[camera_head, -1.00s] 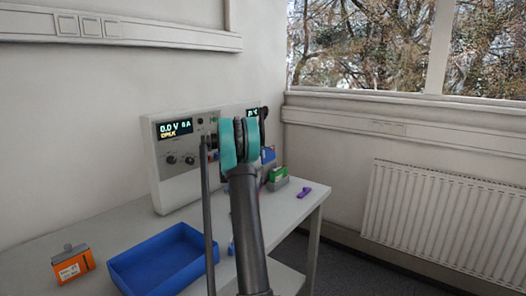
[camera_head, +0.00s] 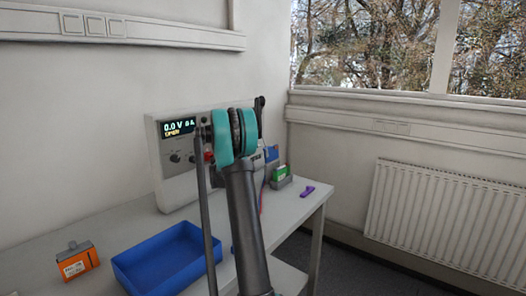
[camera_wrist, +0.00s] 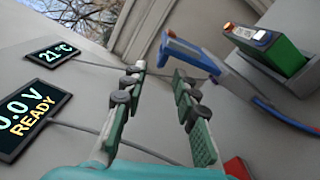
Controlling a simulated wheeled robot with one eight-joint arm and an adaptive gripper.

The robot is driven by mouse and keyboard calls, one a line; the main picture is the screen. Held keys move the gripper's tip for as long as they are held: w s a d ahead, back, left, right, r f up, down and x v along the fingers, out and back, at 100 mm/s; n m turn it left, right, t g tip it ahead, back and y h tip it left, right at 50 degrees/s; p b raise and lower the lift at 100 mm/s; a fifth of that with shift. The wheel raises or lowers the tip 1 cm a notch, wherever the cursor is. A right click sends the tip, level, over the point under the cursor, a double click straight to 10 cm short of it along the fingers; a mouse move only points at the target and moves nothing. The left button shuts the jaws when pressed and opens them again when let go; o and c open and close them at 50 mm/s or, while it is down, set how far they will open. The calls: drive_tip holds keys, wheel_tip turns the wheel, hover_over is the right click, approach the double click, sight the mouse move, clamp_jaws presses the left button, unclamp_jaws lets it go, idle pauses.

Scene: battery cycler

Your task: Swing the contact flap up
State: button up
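In the wrist view a blue, lever-like part (camera_wrist: 195,55), which looks like the contact flap, stands beside a green battery (camera_wrist: 280,55) in a grey holder (camera_wrist: 270,75). In the head view the blue part (camera_head: 271,153) shows just above the green battery (camera_head: 279,173). My gripper (camera_wrist: 160,72) is open, with a clear gap between its green fingers and nothing in it. The blue part appears just beyond the right finger; I cannot tell if they touch. In the head view my arm hides the gripper. The flap's exact angle is unclear.
The cycler (camera_head: 172,185) stands against the wall; its screen (camera_wrist: 30,115) reads 0.0 V READY in the wrist view. A blue tray (camera_head: 130,270), an orange battery (camera_head: 78,262) and a purple piece (camera_head: 307,191) are on the table. Cables run near the holder.

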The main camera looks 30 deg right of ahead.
drive_tip(key=shift+v, duration=2.1)
